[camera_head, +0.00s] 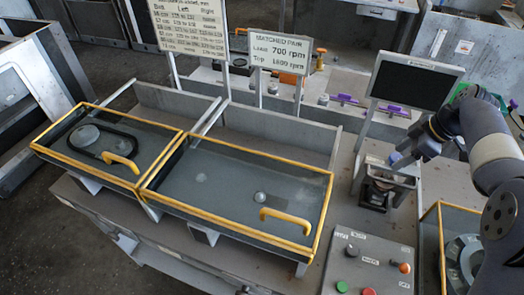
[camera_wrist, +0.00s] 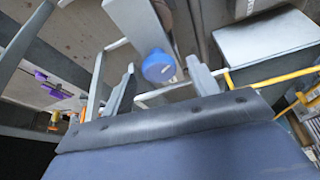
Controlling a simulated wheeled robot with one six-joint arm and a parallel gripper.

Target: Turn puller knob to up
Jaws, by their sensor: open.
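A round blue knob (camera_wrist: 158,66) shows in the wrist view, on the end of a pale grey bar. It has a small white mark near its lower right edge. My gripper (camera_wrist: 161,70) is open, with one finger on each side of the knob in the picture. Both fingers look apart from it. In the head view the blue knob (camera_head: 395,157) is partly visible above a small grey puller stand (camera_head: 378,185). My gripper (camera_head: 412,152) is beside it, coming from the right, and covers some of it.
A dark screen (camera_head: 413,82) stands close behind my gripper. A control panel (camera_head: 367,265) with coloured buttons is in front. Yellow-framed glass covers (camera_head: 240,195) lie to the left. Another yellow-edged unit (camera_head: 440,240) is at the lower right.

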